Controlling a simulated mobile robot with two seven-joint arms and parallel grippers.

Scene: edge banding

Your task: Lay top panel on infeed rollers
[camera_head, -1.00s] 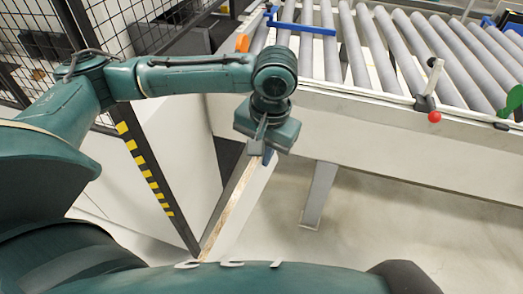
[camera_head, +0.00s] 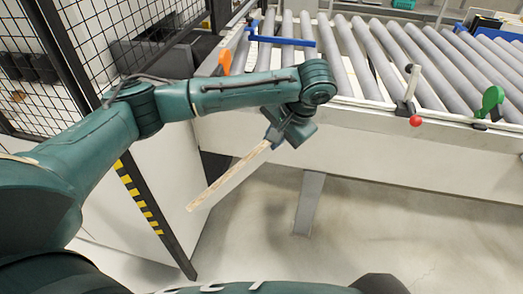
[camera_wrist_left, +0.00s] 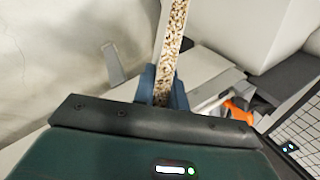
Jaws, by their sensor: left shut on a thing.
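The top panel (camera_head: 228,178) shows in the head view as a narrow strip, its bare chipboard edge turned up. It slants down to the left from my left gripper (camera_head: 272,139), which is shut on it. In the left wrist view the speckled panel edge (camera_wrist_left: 171,45) rises from between the blue fingers of the gripper (camera_wrist_left: 163,90). The panel is in the air, in front of the roller table and apart from it. The grey infeed rollers (camera_head: 378,58) lie beyond the gripper, and those in view carry no panel. My right gripper is not in view.
A blue bar (camera_head: 281,41) crosses the left rollers. A red-knobbed lever (camera_head: 415,120) and a green handle (camera_head: 490,102) stand at the table's front edge. An orange part (camera_head: 224,63) is at its left corner. Mesh fencing (camera_head: 90,50) and a striped post (camera_head: 140,200) stand left.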

